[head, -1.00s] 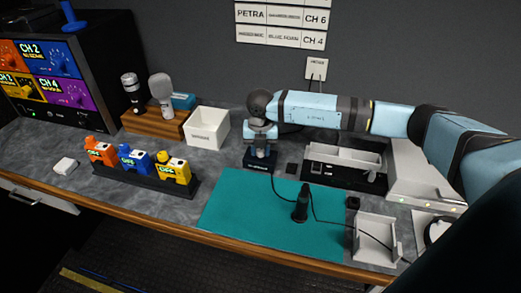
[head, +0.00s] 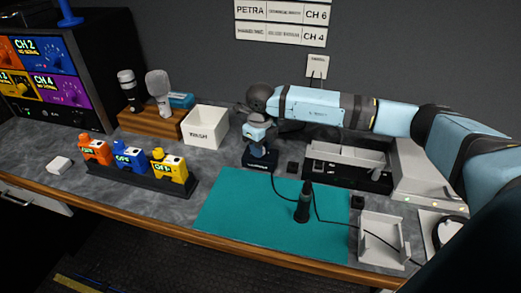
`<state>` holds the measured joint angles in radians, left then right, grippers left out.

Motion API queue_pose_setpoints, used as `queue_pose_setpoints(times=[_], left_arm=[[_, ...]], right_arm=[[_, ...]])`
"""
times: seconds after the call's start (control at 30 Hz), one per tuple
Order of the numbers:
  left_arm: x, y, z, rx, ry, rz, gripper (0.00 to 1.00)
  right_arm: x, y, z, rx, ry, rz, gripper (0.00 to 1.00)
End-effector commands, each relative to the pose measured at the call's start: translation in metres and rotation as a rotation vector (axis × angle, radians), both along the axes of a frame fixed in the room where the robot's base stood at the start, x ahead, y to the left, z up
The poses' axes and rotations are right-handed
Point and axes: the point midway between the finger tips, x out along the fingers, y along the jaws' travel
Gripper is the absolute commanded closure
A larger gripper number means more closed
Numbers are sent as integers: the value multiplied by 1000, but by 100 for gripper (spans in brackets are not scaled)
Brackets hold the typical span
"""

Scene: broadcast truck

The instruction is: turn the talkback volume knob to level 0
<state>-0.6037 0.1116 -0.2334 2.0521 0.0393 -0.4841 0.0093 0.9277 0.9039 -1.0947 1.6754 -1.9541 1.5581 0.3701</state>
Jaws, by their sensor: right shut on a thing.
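A small dark box (head: 260,163) stands on the grey counter, just behind the teal mat, and seems to be the talkback unit. My right gripper (head: 258,146) points down onto its top and is shut on what seems to be the volume knob. The fingers and wrist cover the knob, so its setting cannot be read. My left gripper is not in view.
A white bin (head: 205,128) and a wooden microphone stand (head: 152,121) are left of the gripper. Orange, blue and yellow units stand in a black rack (head: 142,180). A black tray (head: 347,177) is to the right. The teal mat (head: 240,215) holds a dark upright tool (head: 303,205).

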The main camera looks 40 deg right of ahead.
Motion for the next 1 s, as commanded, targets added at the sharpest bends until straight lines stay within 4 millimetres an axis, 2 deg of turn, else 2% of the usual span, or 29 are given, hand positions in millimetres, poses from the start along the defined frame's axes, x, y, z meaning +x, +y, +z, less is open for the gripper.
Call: queue_pose_setpoints(times=[0.6, 1.0], left_arm=[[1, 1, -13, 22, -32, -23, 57], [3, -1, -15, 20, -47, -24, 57]], right_arm=[[1, -1, -1, -1, -3, 582, 94], [1, 0, 0, 0, -3, 872, 94]])
